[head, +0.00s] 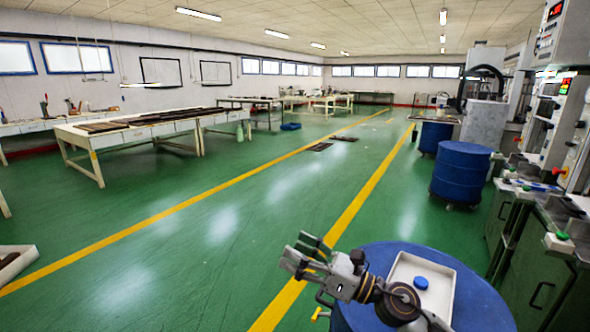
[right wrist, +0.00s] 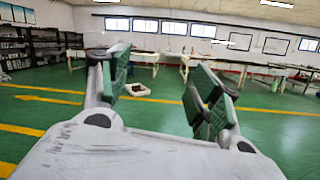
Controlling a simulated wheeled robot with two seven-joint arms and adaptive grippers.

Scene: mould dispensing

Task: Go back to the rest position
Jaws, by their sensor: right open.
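My right gripper (head: 312,256) is in the lower middle of the head view, in front of and to the left of a blue drum (head: 480,300). It is open and empty. My left gripper is in neither view. On the drum lies a white tray (head: 446,300) with a round blue object (head: 421,282) in it. My right forearm covers part of the drum and the tray's left side.
A second blue drum (head: 461,176) stands farther back at right. Long work tables (head: 75,140) stand at left. A white box (head: 22,262) is at the lower left edge.

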